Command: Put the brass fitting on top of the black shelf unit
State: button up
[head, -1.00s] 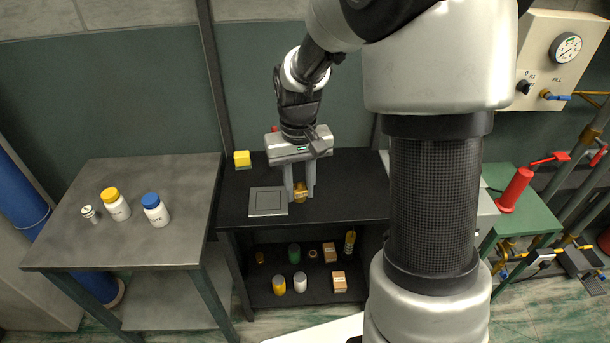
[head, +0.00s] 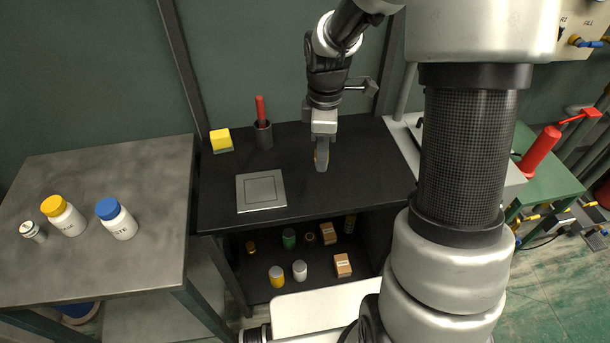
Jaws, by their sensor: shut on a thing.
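The black shelf unit (head: 345,190) stands in the middle of the head view, with a flat top and an open lower shelf. My gripper (head: 321,160) points down over the right half of that top, seen edge-on. It is shut on the brass fitting (head: 317,157), of which only a thin yellowish sliver shows beside the finger. The rest of the fitting is hidden, and I cannot tell whether it touches the top.
A grey square plate (head: 261,191), a yellow block (head: 221,140) and a dark cup with a red handle (head: 263,133) stand on the top. The lower shelf holds several jars and boxes (head: 342,265). A metal table (head: 120,170) with bottles is at left.

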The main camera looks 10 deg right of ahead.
aim_at(319, 195)
notch_tip(319, 195, down, 2)
jog(key=shift+w+f+n+b, duration=0.1)
jog(key=shift+n+b, duration=0.35)
jog(key=shift+n, duration=0.75)
notch_tip(319, 195, down, 10)
jog(key=shift+r+b, duration=0.1)
jog(key=shift+b, duration=0.7)
jog(key=o, duration=1.1)
jog(key=shift+f, duration=0.2)
jog(key=shift+o, duration=0.2)
